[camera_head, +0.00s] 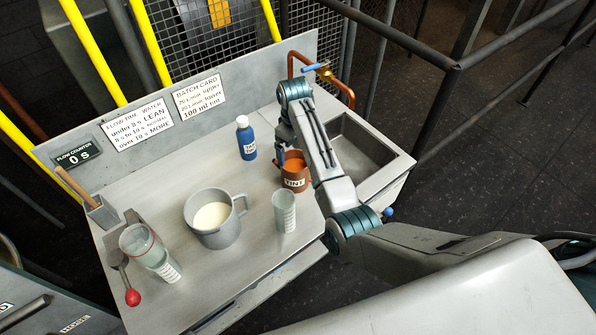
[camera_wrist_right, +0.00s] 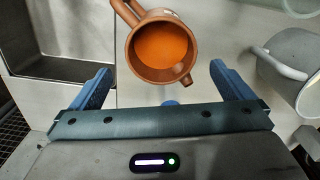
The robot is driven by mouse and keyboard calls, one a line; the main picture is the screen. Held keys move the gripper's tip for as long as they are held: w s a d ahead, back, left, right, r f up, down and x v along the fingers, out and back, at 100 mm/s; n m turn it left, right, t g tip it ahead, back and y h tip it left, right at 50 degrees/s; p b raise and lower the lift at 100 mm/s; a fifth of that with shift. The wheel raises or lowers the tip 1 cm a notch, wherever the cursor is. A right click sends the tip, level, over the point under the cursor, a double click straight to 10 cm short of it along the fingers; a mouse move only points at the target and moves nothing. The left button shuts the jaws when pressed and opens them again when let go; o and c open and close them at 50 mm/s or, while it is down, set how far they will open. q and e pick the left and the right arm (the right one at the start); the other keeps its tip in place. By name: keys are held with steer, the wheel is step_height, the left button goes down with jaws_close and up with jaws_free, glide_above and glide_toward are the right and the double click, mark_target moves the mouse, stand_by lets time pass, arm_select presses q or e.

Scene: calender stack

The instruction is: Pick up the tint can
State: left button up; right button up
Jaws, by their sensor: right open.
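The tint can (camera_head: 295,178) is a small copper-brown can with orange liquid inside and a white label. It stands upright on the steel bench, just left of the sink. My right gripper (camera_head: 284,150) is over it from behind and partly hides it in the head view. In the right wrist view, the tint can (camera_wrist_right: 160,50) lies ahead of and between the two blue fingers of my right gripper (camera_wrist_right: 160,68). The fingers are wide apart, with a gap to the can on both sides. Contact is not visible. My left gripper is out of view.
A grey mug (camera_head: 214,232) of pale liquid, a clear cup (camera_head: 284,212) and a blue bottle (camera_head: 246,138) stand near the can. The sink (camera_head: 362,150) and a copper tap (camera_head: 338,88) are at right. A beaker (camera_head: 140,243) and a red-tipped spoon (camera_head: 132,297) are at left.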

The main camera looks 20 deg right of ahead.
mark_target(296, 163)
steer(key=f, duration=0.2)
steer(key=f+p, duration=0.1)
steer(key=f, duration=0.2)
steer(key=f+p, duration=0.1)
steer(key=f, duration=0.1)
steer(key=shift+s+d+f, duration=0.1)
steer(key=shift+s+f, duration=0.1)
steer(key=shift+s, duration=0.15)
steer(key=shift+w, duration=0.1)
steer(key=c, duration=1.9)
